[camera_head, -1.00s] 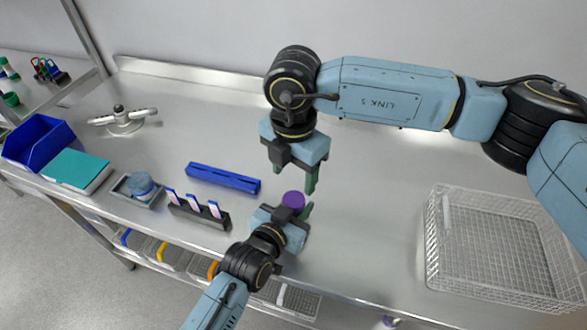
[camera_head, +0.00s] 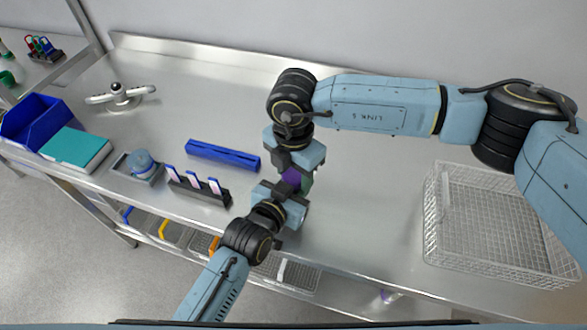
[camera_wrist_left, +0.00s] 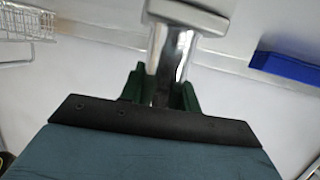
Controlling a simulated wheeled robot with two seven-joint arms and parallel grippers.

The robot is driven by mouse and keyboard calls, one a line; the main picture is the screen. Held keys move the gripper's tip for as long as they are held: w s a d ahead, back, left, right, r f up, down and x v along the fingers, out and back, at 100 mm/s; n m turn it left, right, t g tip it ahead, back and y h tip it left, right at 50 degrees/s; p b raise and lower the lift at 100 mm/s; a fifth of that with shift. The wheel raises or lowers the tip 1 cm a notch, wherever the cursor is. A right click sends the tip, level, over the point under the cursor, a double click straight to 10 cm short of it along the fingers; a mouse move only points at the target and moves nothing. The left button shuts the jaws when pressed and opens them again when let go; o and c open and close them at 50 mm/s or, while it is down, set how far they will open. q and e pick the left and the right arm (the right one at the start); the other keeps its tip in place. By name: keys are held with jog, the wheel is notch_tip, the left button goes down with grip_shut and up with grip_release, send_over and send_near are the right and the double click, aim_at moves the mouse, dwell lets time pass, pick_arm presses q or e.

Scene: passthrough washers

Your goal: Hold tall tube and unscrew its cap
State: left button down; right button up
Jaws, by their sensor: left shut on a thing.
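The tall tube (camera_wrist_left: 170,58) shows in the left wrist view as a shiny, clear-looking body with a wider grey end at the top of the picture. My left gripper (camera_wrist_left: 160,90) is shut on it, with a green finger on each side.
A blue rack (camera_head: 222,155) and a dark holder with several strips (camera_head: 198,188) lie to the left. Further left are a small tray (camera_head: 138,168), a teal book (camera_head: 76,150) and a blue bin (camera_head: 38,118). A wire basket (camera_head: 435,225) stands at the right.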

jog(key=c, duration=0.7)
jog(key=n, duration=0.6)
jog(key=shift+n, duration=0.4)
jog(key=o, duration=1.1)
jog(key=shift+r, duration=0.1)
